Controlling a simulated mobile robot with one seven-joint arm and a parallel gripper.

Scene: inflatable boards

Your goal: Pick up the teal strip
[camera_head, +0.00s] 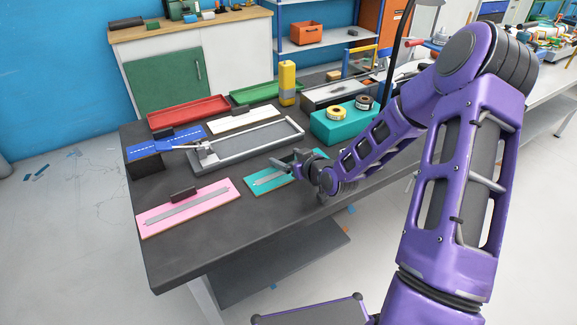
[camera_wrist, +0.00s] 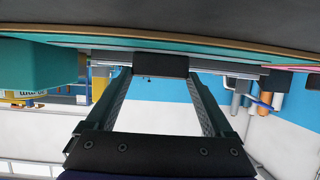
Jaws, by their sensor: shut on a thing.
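The teal strip is a flat grey strip (camera_head: 268,178) with a dark block on it, at a teal board (camera_head: 256,185) on the dark table's front right part. My gripper (camera_head: 297,166) is low over this board and hides part of it. In the wrist view, my gripper (camera_wrist: 160,75) has its two fingers on either side of the dark block (camera_wrist: 160,65), shut on it. The grey strip (camera_wrist: 215,66) runs out sideways beyond the fingers, along the teal board's edge (camera_wrist: 230,55). I cannot tell whether the strip is clear of the board.
A pink board (camera_head: 160,222) with another grey strip lies at front left. Behind are a grey framed tray (camera_head: 240,148), a blue board (camera_head: 150,146), a white board (camera_head: 235,122) and red (camera_head: 185,112) and green trays. A teal box (camera_head: 325,128) with tape rolls stands close behind my gripper.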

